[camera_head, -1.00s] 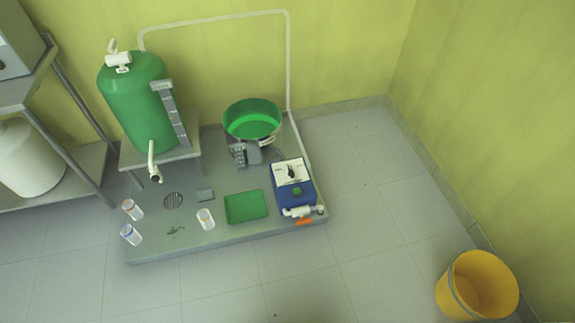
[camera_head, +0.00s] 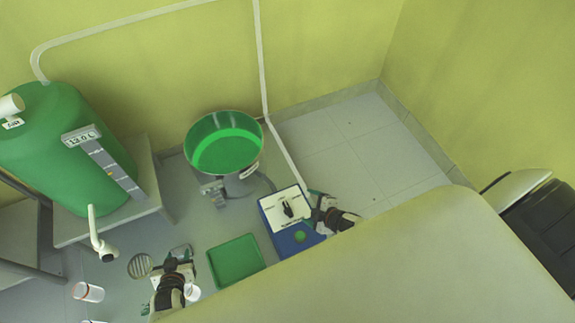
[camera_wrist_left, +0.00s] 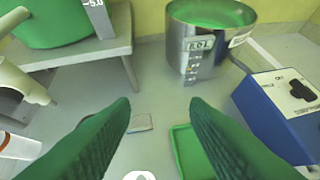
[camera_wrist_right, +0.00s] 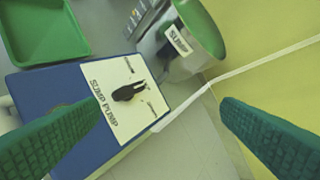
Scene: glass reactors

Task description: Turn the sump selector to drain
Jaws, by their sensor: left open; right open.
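The blue pump box (camera_head: 272,221) has a white panel marked SUMP PUMP and a black knob (camera_head: 288,210). In the right wrist view the knob (camera_wrist_right: 128,91) lies between two small labels too blurred to read, its pointer slanting across the panel. My right gripper (camera_head: 317,202) is open just right of the box; in its wrist view the knob shows between the spread fingers, not touched. The knob (camera_wrist_left: 302,91) also shows at the left wrist view's right edge.
A steel vessel with a green inside (camera_head: 226,150) stands behind the box. A green tank (camera_head: 55,145) stands on a low table at the left. A white pipe (camera_head: 262,60) runs along the wall to the floor. Clear tiles (camera_head: 350,150) lie right of the box.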

